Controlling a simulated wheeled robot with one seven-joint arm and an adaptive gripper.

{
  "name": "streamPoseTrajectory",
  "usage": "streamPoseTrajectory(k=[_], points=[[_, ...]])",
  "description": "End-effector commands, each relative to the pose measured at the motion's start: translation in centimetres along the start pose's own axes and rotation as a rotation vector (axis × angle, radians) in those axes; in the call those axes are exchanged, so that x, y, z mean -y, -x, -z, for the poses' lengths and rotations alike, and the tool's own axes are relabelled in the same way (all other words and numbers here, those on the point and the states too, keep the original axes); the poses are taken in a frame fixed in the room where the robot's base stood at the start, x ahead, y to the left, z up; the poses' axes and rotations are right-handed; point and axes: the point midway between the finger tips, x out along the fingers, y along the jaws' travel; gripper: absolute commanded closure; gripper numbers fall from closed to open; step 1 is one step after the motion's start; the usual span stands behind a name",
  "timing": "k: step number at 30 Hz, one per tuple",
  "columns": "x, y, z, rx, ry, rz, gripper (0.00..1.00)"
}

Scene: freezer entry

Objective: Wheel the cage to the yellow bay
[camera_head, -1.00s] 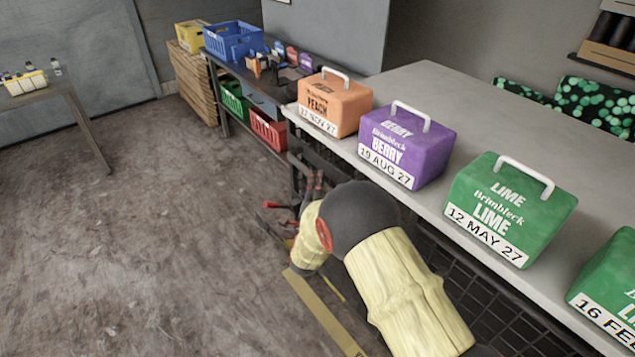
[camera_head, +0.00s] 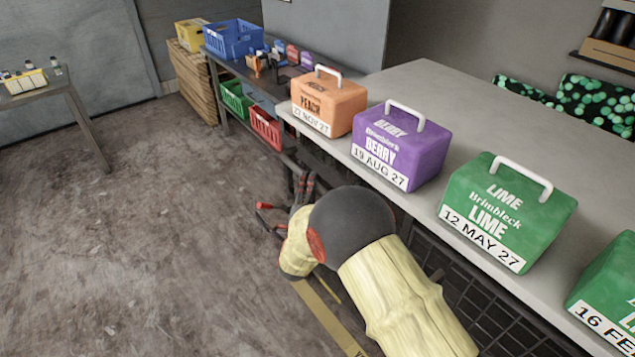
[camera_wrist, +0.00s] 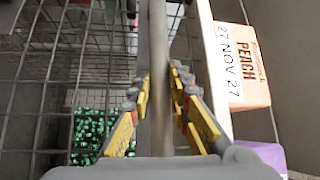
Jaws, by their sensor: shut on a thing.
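My gripper (camera_wrist: 160,92) is shut on a grey upright bar (camera_wrist: 158,35) in the wrist view, with its yellow-sided fingers on either side of it. The bar appears to belong to the wire-mesh cage (camera_wrist: 35,85), whose grid fills the left of that view. A green dotted bundle (camera_wrist: 100,132) shows through the mesh. In the head view my arm hides most of the gripper, and dark mesh (camera_head: 490,322) shows below the counter. A yellow floor strip (camera_head: 326,312) lies by my arm; I cannot see a whole yellow bay.
A long grey counter (camera_head: 440,95) at right carries orange (camera_head: 328,105), purple (camera_head: 400,150) and green (camera_head: 505,210) boxes. A bench (camera_head: 235,115) with crates stands beyond. A small table (camera_head: 60,92) stands at far left. The floor (camera_head: 140,250) at left is clear.

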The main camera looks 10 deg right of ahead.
Motion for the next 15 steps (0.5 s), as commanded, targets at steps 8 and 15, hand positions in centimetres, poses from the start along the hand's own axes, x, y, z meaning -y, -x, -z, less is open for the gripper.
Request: streamPoseTrajectory(k=[8,15], points=[[0.02,0.12,-0.26,0.004,0.001,-0.002,0.80],[0.06,0.11,-0.25,0.004,0.000,-0.001,0.67]])
